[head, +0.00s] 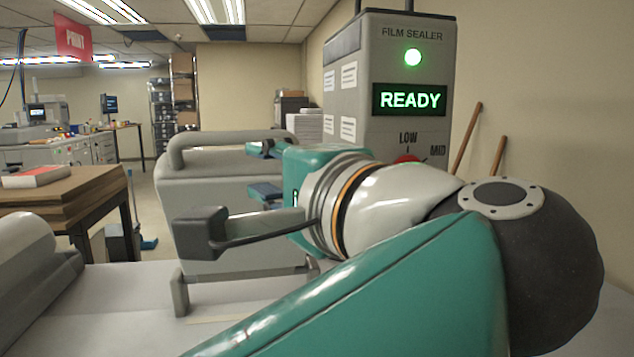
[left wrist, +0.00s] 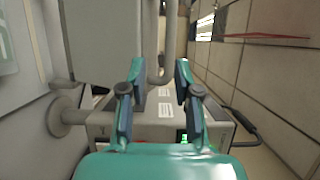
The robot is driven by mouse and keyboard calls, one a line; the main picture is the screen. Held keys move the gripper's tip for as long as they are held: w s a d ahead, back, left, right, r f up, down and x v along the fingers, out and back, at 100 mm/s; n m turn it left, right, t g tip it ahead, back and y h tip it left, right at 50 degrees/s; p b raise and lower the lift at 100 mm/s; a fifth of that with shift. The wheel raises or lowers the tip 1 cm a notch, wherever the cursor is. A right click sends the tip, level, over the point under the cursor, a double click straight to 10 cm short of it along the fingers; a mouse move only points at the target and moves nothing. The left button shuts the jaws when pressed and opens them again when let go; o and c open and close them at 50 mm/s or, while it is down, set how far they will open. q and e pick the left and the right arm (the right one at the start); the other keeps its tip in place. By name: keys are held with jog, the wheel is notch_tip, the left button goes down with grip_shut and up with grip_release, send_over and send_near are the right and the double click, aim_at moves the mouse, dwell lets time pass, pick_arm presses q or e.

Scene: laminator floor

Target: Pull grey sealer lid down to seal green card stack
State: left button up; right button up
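The grey sealer lid (head: 215,190) stands raised left of the film sealer's body, with a rounded bar handle (head: 225,138) along its top. My left gripper (head: 258,170) reaches in front of the lid's right part, its fingers pointing left and apart. In the left wrist view the two fingers (left wrist: 156,88) are spread, with the handle (left wrist: 151,45) appearing between and beyond the tips. The lid (left wrist: 98,40) fills the upper left there. I cannot tell whether a finger touches the handle. The green card stack is not visible. My right gripper is not in view.
The film sealer body (head: 390,80) shows a green lamp and READY. A red dial (head: 408,158) sits below, partly behind my arm. A brown table (head: 70,190) stands at left, and grey rollers (head: 30,260) lie lower left. The wall is close on the right.

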pick_arm(q)
jog(key=p+v, duration=0.1)
jog(key=v, duration=0.6)
dwell(0.5)
jog(key=shift+s+d+r, duration=0.1)
dwell(0.4)
